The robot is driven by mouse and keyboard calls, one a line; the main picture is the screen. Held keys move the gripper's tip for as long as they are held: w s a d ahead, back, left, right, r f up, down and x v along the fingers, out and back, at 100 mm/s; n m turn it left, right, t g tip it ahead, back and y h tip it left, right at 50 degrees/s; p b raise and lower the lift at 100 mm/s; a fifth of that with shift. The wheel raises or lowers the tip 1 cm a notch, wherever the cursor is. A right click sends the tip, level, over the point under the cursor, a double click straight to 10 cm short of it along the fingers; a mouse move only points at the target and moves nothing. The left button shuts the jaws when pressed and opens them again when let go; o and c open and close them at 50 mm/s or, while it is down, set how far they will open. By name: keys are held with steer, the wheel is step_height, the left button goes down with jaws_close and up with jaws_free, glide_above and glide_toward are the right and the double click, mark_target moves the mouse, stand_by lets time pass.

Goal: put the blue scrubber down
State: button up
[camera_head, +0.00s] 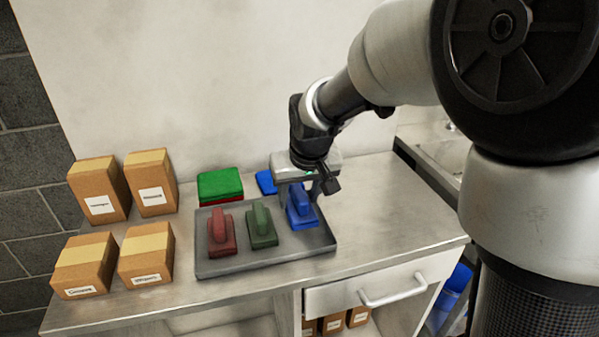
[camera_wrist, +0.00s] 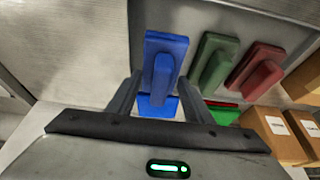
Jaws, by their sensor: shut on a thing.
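The blue scrubber (camera_head: 302,217) is at the right end of a grey tray (camera_head: 262,265), upright with its handle up. My gripper (camera_head: 300,196) is over it from above and shut on its handle. In the wrist view the blue scrubber (camera_wrist: 165,48) shows its handle between the two fingers of my gripper (camera_wrist: 160,78). I cannot tell whether its base touches the tray or hangs just above it. A green scrubber (camera_head: 263,228) and a red scrubber (camera_head: 221,236) stand in the tray to its left.
Behind the tray lie a green pad (camera_head: 220,183) on a red one and a blue pad (camera_head: 266,182), partly hidden by my gripper. Several cardboard boxes (camera_head: 98,190) stand at the left. The counter (camera_head: 390,205) right of the tray is clear, with a sink beyond.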

step_height(320, 180, down, 4)
steer(key=shift+r, duration=0.2)
steer(key=o, duration=0.9)
